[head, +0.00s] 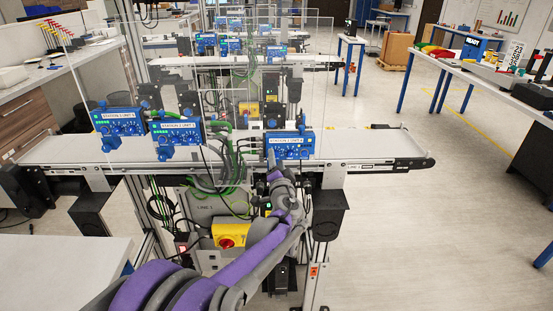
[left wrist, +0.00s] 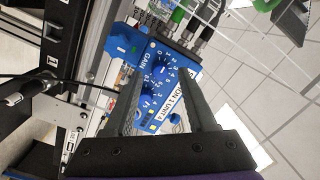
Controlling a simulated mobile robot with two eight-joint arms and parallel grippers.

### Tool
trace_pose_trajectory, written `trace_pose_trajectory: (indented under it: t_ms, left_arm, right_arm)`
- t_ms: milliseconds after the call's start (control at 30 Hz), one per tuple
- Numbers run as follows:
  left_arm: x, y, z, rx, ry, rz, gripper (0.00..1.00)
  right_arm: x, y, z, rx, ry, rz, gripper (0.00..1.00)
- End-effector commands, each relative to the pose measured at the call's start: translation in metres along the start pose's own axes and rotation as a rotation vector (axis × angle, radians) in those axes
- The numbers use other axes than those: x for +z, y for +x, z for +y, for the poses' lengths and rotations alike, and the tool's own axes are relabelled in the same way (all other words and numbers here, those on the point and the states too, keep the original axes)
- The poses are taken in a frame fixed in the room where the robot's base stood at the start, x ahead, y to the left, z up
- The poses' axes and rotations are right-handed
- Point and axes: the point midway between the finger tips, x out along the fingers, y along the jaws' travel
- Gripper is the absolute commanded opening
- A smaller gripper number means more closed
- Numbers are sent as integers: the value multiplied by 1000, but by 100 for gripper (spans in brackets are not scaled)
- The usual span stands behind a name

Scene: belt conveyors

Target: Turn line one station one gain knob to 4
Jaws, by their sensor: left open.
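The blue station unit (head: 290,145) stands at the right part of the near conveyor. In the left wrist view its face (left wrist: 178,60) appears turned sideways, with a white label reading part of "STATION 1 UNIT". The blue gain knob (left wrist: 161,70) has a printed number scale and the word GAIN beside it. A second blue knob (left wrist: 152,103) lies nearer the gripper's palm. My left gripper (head: 273,168) is at the unit's lower left; in the left wrist view its open fingers (left wrist: 164,78) straddle the gain knob in the picture. I cannot tell whether they touch it. The knob's exact setting is too small to read.
Two more blue station units (head: 177,132) (head: 117,121) stand farther left on the same conveyor (head: 360,148). Clear panels (head: 95,80) rise behind. A yellow box with a red switch (head: 229,236) hangs below the belt.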

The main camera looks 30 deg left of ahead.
Motion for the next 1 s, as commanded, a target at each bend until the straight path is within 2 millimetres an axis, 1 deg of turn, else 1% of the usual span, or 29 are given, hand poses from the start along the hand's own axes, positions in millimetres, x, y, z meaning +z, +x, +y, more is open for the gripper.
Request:
trace_pose_trajectory:
  t_ms: [33, 133, 433, 733, 767, 1000]
  left_arm:
    - [0, 5, 0, -1, 0, -1, 56]
    - [0, 11, 0, -1, 0, -1, 56]
    - [1, 13, 0, 0, -1, -1, 56]
    - [0, 12, 0, 0, -1, -1, 2]
    - [0, 12, 0, 0, -1, -1, 0]
    - [0, 12, 0, 0, 1, -1, 0]
  right_arm:
    - [0, 0, 0, 0, 0, 0, 57]
    - [-1, -1, 0, 0, 0, 0, 57]
    - [-1, -1, 0, 0, 0, 0, 57]
    - [-1, -1, 0, 0, 0, 0, 57]
    - [-1, -1, 0, 0, 0, 0, 57]
    - [-1, -1, 0, 0, 0, 1, 57]
